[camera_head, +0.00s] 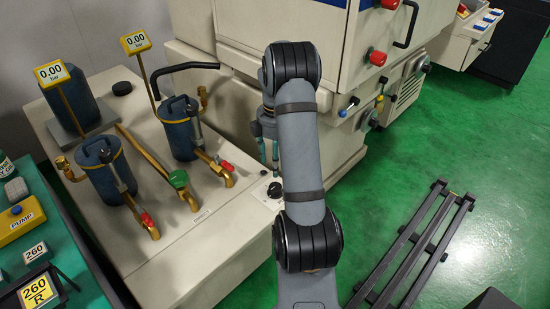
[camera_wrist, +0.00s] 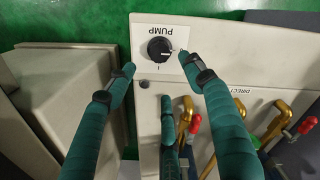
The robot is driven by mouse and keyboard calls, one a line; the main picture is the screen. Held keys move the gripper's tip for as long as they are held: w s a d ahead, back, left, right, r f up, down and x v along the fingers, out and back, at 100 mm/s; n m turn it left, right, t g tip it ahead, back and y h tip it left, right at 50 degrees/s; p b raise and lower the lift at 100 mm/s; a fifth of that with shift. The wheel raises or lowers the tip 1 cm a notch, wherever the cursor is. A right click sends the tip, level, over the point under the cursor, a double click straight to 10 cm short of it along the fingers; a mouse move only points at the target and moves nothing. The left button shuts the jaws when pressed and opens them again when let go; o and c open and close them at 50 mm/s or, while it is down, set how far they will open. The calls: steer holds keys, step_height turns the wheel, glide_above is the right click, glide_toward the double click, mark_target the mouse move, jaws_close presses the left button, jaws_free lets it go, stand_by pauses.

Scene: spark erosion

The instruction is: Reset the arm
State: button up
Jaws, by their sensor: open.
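My arm (camera_head: 297,140) stretches forward over the right side of the beige cabinet (camera_head: 160,262). My gripper (camera_head: 268,150) is partly hidden behind the arm in the head view. In the wrist view my gripper (camera_wrist: 157,66) is open, with its teal fingers spread and nothing between them. A black rotary knob labelled PUMP (camera_wrist: 160,49) shows just beyond the fingertips, on a white plate. The same knob (camera_head: 274,190) sits near the cabinet's right edge in the head view. I cannot tell whether any finger touches it.
Two blue filter canisters (camera_head: 104,170) with brass pipes and valves stand on the cabinet left of my arm. A large beige machine (camera_head: 330,50) with a red knob (camera_head: 377,58) rises behind.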

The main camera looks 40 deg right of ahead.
steer(key=shift+r, duration=0.55)
steer(key=shift+f, duration=0.15)
step_height(320, 180, down, 12)
stand_by(0.4)
steer(key=shift+m, duration=0.3)
